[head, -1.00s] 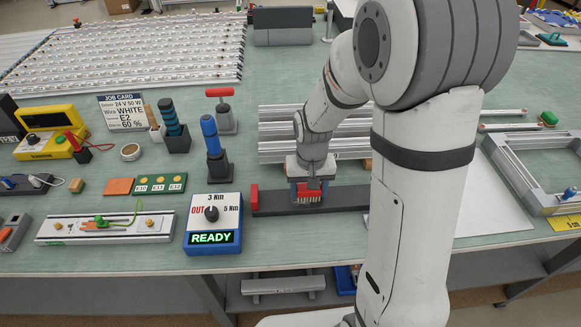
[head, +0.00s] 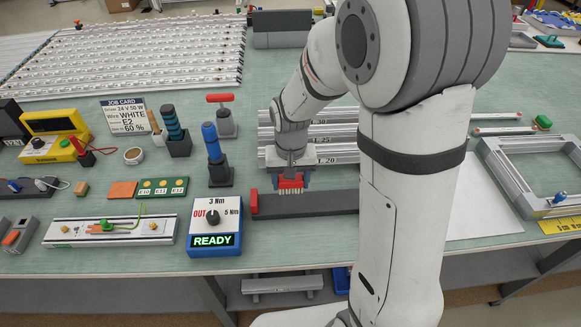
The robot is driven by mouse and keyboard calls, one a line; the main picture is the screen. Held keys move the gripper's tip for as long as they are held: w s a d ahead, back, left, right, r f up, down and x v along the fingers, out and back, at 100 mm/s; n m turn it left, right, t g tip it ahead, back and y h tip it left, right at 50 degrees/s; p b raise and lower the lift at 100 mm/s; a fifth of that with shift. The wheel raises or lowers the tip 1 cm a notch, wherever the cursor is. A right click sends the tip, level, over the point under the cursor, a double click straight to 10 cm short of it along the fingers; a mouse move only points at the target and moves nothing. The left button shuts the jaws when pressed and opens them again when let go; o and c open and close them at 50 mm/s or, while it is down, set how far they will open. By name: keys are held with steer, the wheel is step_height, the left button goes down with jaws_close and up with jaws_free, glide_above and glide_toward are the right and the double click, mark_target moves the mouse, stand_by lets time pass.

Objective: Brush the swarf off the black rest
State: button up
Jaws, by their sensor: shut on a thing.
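The black rest (head: 325,203) is a long, low dark bar lying across the bench, with a red end stop (head: 254,201) at its left end. No swarf can be made out on the rest at this size. My arm hides the rest's right end.
A blue-and-white torque box (head: 213,227) reading READY stands left of the rest. A blue-handled driver (head: 215,155) stands upright behind it. Aluminium profiles (head: 335,145) lie behind the rest. A white sheet (head: 480,205) and a metal frame (head: 530,175) are at the right.

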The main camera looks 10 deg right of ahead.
steer(key=shift+r+p, duration=0.7)
steer(key=shift+r, duration=0.65)
steer(key=shift+s, duration=0.1)
